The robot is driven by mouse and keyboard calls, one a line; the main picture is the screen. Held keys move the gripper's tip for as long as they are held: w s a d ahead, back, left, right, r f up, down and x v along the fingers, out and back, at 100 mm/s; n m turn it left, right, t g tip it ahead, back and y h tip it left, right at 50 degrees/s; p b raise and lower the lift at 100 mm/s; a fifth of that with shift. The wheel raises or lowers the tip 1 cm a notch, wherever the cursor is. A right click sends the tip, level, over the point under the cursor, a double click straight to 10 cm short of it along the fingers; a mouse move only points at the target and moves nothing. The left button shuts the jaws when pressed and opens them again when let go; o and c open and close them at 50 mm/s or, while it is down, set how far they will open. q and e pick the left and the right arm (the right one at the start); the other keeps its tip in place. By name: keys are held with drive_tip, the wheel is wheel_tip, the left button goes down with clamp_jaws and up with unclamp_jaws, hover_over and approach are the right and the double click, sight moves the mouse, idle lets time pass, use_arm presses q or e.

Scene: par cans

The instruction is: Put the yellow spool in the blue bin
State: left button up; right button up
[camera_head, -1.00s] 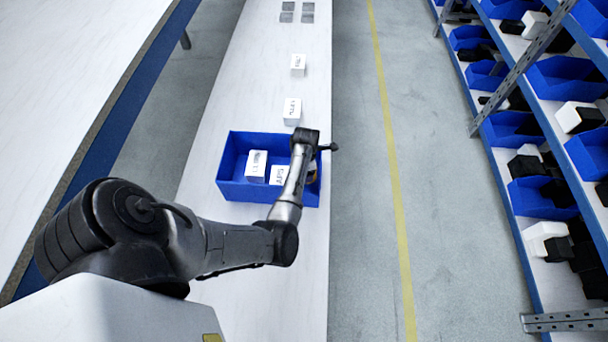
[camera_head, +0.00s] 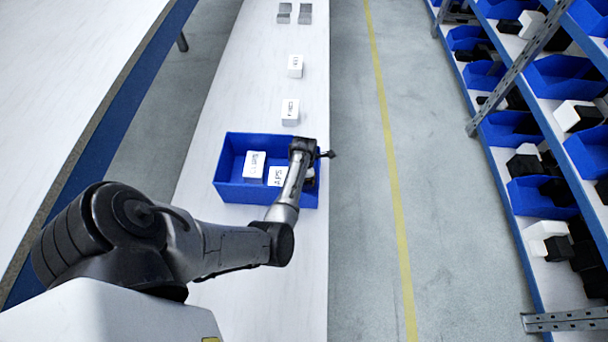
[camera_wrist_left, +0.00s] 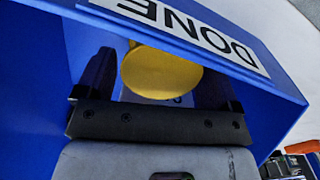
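The blue bin (camera_head: 229,192) stands on the long white table, with two white lettered boxes (camera_head: 254,165) in it. My left gripper (camera_head: 309,178) reaches down at the bin's right end; its fingers are mostly hidden behind my wrist there. In the left wrist view the yellow spool (camera_wrist_left: 160,72) shows its round face between the spread fingers of my left gripper (camera_wrist_left: 160,82), inside the blue walls of the bin. The fingers look open, one on each side of the spool. Whether the spool touches the bin floor is hidden. My right gripper is not in view.
White boxes (camera_head: 290,112) and small grey squares (camera_head: 284,12) lie farther along the table. The bin wall carries a DONE label (camera_wrist_left: 200,30). Shelves with blue bins (camera_head: 540,197) stand at the right, across a floor with a yellow line (camera_head: 391,170).

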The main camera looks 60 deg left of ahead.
use_arm(q)
drive_tip(key=shift+o, duration=0.8)
drive_tip(key=s+r+m+y+p, duration=0.35)
drive_tip(key=r+m, duration=0.35)
drive_tip(key=r, duration=0.7)
drive_tip(key=s+d+r+m+t+h, duration=0.1)
drive_tip(key=s+d+m+h, duration=0.1)
drive_tip(key=s+d+m, duration=0.6)
drive_tip(key=s+d+r+m+t+h, duration=0.1)
drive_tip(key=s+d+m, duration=0.7)
drive_tip(key=d+m, duration=1.1)
drive_tip(key=shift+s+d+r+t+h+b, duration=0.15)
drive_tip(key=shift+s+r+t+h+b, duration=0.25)
drive_tip(key=shift+r+t, duration=0.3)
drive_tip(key=shift+f, duration=0.15)
